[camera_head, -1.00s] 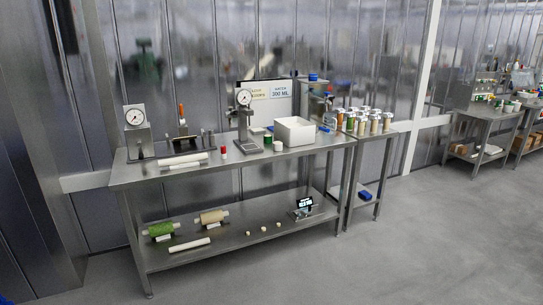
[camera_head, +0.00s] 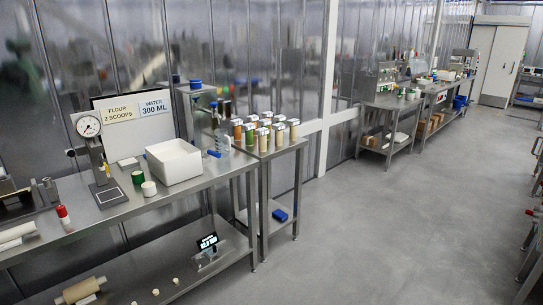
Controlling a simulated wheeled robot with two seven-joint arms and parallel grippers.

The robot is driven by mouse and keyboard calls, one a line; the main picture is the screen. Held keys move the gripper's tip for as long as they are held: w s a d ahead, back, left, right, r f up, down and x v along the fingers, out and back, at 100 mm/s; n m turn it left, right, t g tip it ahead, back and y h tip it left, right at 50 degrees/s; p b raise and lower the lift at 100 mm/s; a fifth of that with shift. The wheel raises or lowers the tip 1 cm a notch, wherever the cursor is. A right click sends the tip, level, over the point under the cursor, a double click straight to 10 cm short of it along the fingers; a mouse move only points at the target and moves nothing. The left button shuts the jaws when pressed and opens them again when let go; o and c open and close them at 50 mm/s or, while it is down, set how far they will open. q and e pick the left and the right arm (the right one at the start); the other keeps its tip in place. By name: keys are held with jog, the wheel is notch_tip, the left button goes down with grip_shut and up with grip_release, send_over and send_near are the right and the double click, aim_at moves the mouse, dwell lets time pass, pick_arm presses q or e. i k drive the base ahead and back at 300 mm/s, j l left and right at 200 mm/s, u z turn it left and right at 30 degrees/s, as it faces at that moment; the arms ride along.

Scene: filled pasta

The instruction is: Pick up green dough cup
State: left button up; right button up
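A small green cup with a pale top (camera_head: 137,178) stands upright on the steel table (camera_head: 190,196). A small white cup (camera_head: 149,188) stands just to its right and nearer the front edge. The green cup is between the dial gauge stand (camera_head: 97,160) on its left and a white open box (camera_head: 174,162) on its right. Neither of my grippers shows in this view.
A red-and-white bottle (camera_head: 63,214) and white rolls lie left of the gauge. Several jars (camera_head: 265,134) stand on a narrow side table. A lower shelf (camera_head: 196,278) holds a digital scale (camera_head: 208,246). The grey floor (camera_head: 375,235) to the right is clear.

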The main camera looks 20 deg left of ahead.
aim_at(137, 176)
jog(key=i+l+u, duration=0.25)
jog(key=i+u, duration=0.15)
jog(key=i, duration=0.15)
jog(key=i+l+u, duration=0.35)
jog(key=i+l, duration=0.1)
jog(key=i, duration=0.1)
